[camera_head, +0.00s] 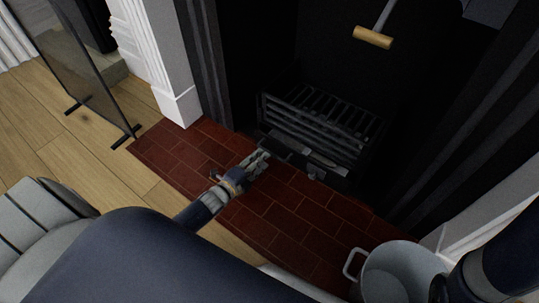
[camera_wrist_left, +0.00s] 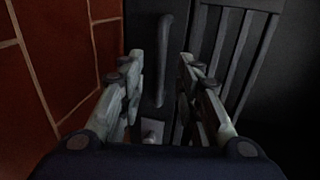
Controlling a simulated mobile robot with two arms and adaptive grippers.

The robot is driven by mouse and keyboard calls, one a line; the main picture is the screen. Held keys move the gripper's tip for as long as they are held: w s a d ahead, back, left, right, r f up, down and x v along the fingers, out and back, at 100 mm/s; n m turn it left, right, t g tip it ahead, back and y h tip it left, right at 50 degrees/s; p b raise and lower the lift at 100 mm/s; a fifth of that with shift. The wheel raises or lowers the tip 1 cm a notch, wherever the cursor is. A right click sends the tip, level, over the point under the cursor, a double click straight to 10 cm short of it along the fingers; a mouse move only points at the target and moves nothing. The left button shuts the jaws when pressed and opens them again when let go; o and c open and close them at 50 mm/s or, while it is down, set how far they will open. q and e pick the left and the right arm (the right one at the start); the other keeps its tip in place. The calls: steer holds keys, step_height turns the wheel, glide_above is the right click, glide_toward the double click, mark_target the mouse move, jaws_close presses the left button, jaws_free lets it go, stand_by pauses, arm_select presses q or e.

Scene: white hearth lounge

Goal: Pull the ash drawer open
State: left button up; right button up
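The ash drawer (camera_head: 318,160) is a dark metal front low under the fire grate (camera_head: 315,118). I cannot tell for certain whether it is shut. In the left wrist view a dark bar handle (camera_wrist_left: 164,62) runs between my fingertips. My left gripper (camera_head: 262,157) is low over the red brick hearth at the left part of the grate's front. In the left wrist view its fingers (camera_wrist_left: 161,58) stand apart on either side of the handle, with a gap visible on both sides. My right gripper is out of view.
A pale metal bucket (camera_head: 400,272) with a side handle stands on the brick hearth (camera_head: 262,215) at lower right, near my right arm. A dark glass screen (camera_head: 75,60) stands at left. The hearth before the grate is mostly clear.

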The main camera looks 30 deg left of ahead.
mark_target(269, 152)
arm_select(q)
steer(key=b+x, duration=0.2)
steer(key=x, duration=0.2)
steer(key=shift+w+f, duration=0.2)
steer(key=shift+w, duration=0.05)
steer(key=shift+w+d+b, duration=0.1)
steer(key=shift+w+b, duration=0.3)
steer(key=shift+w, duration=0.25)
jaws_close()
